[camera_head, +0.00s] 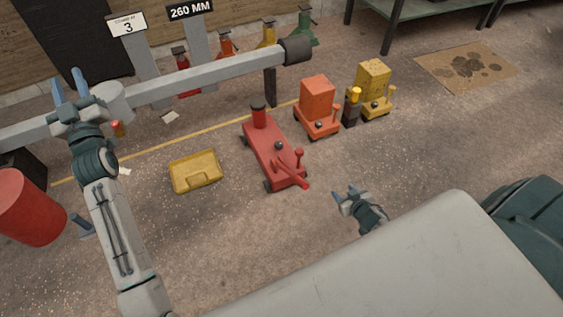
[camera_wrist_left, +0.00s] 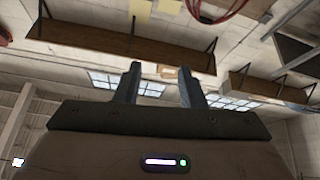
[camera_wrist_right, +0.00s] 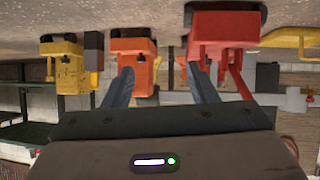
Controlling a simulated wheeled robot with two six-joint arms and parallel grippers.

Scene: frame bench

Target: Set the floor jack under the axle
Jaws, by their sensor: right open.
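The axle (camera_head: 205,80) is a long grey beam crossing the upper left in the head view, with a dark end (camera_head: 297,50). A red floor jack (camera_head: 270,152) stands on the floor in front of the axle, apart from it in the picture. An orange jack (camera_head: 318,108) and a yellow jack (camera_head: 372,82) stand to its right. My right gripper (camera_head: 345,193) is open and empty, right of the red jack. The right wrist view shows the red jack (camera_wrist_right: 225,25) upside down beyond the fingers. My left gripper (camera_head: 67,85) is open, empty and raised, overlapping the axle in the picture.
A red drum (camera_head: 30,207) stands at the left. Signs read "3" (camera_head: 128,25) and "260 MM" (camera_head: 190,9). Several coloured stands are at the back. A stained mat (camera_head: 467,66) lies at the right; floor around it is clear.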

